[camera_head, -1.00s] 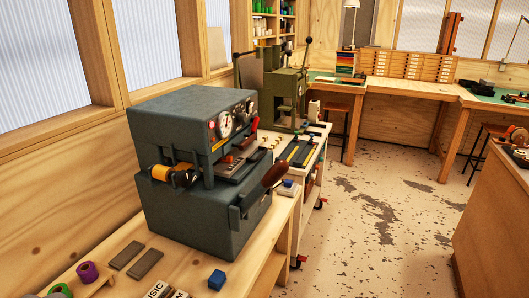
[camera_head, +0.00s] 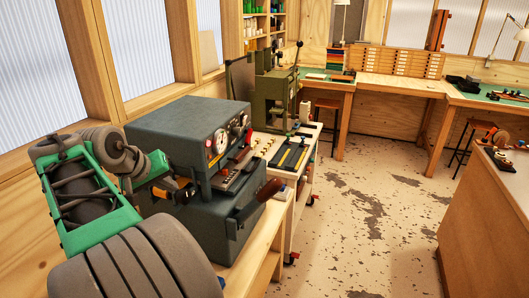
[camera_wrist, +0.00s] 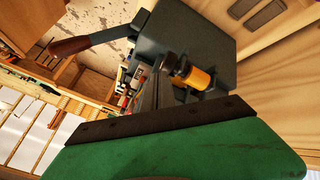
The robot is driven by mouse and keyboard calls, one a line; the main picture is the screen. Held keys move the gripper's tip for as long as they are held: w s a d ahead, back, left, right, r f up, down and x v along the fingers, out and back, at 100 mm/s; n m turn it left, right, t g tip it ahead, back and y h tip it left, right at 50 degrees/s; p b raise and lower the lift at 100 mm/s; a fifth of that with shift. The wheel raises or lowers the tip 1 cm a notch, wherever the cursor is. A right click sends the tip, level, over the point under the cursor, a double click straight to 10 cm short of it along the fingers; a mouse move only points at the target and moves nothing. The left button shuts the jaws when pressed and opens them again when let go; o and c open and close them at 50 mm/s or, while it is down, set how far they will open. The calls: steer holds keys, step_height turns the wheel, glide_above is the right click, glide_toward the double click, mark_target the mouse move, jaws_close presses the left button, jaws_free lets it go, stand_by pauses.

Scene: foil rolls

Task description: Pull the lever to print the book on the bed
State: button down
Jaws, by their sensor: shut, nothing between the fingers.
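The dark grey foil press (camera_head: 185,125) stands on the wooden bench, with round gauges on its front. Its lever (camera_head: 268,188), with a reddish-brown grip, sticks out at the right side; the grip also shows at the upper left of the wrist view (camera_wrist: 72,46). An orange foil roll (camera_wrist: 198,79) sits on the press. I cannot make out the book on the bed. My gripper (camera_wrist: 160,120) shows in the wrist view as a green body with a dark strip; it is shut and empty, apart from the lever.
A green press (camera_head: 277,98) stands on a cart behind the foil press. A long workbench (camera_head: 400,84) runs along the back wall. The speckled floor (camera_head: 350,215) is open to the right, up to a wooden cabinet (camera_head: 485,215).

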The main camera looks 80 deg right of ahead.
steer(key=s+d+r+m+g+p, duration=0.1)
steer(key=s+d+r+m+g, duration=0.2)
steer(key=s, duration=0.4)
steer(key=s+d+r+m+g+p, duration=0.2)
steer(key=s+d+r+m, duration=0.1)
steer(key=s+d+r, duration=0.3)
steer(key=shift+s+d+g+y, duration=0.15)
steer(key=shift+s+g+y, duration=0.25)
steer(key=shift+s, duration=0.65)
steer(key=b, duration=0.7)
glide_above(265, 188)
steer(key=f, duration=0.9)
steer(key=shift+w+d, duration=0.2)
steer(key=shift+w, duration=0.15)
steer(key=shift+s+a+f, duration=0.15)
steer(key=shift+s+f, duration=0.15)
steer(key=shift+f, duration=0.3)
